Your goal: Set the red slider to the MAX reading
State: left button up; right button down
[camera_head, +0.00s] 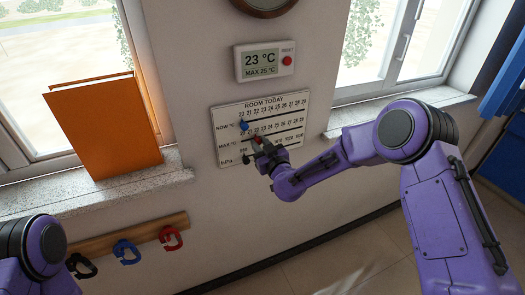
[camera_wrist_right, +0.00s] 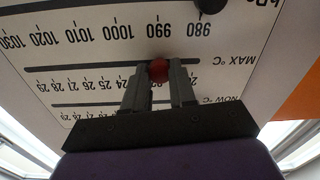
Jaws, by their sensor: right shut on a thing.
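The white ROOM TODAY board (camera_head: 228,113) hangs on the wall between the windows. Its red slider (camera_wrist_right: 159,70) sits on the MAX °C line, towards the low end; the fingers hide the numbers beside it. My right gripper (camera_head: 259,142) is shut on the red slider, a finger on each side, as the right wrist view (camera_wrist_right: 160,80) shows. The display (camera_head: 262,60) above the board reads 23 °C and MAX 25 °C. My left gripper is out of view; only part of that arm shows at lower left.
A blue slider (camera_head: 244,126) is on the NOW line and a black slider (camera_head: 245,159) on the hPa line, both close by. An orange folder (camera_head: 100,130) stands on the left sill. Hooks hang on a wooden rail (camera_head: 95,244) below.

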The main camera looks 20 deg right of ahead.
jog(key=d, duration=0.2)
jog(key=d+b, duration=0.1)
jog(key=d, duration=0.4)
jog(key=shift+w+d, duration=0.1)
jog(key=shift+w, duration=0.3)
jog(key=shift+d, duration=0.3)
jog(key=c, duration=0.9)
grip_release()
jog(key=b, duration=0.4)
send_near(276, 132)
jog(key=s, duration=0.4)
jog(key=shift+s+d+f, duration=0.1)
jog(key=shift+s+d, duration=0.2)
jog(key=shift+d, duration=0.1)
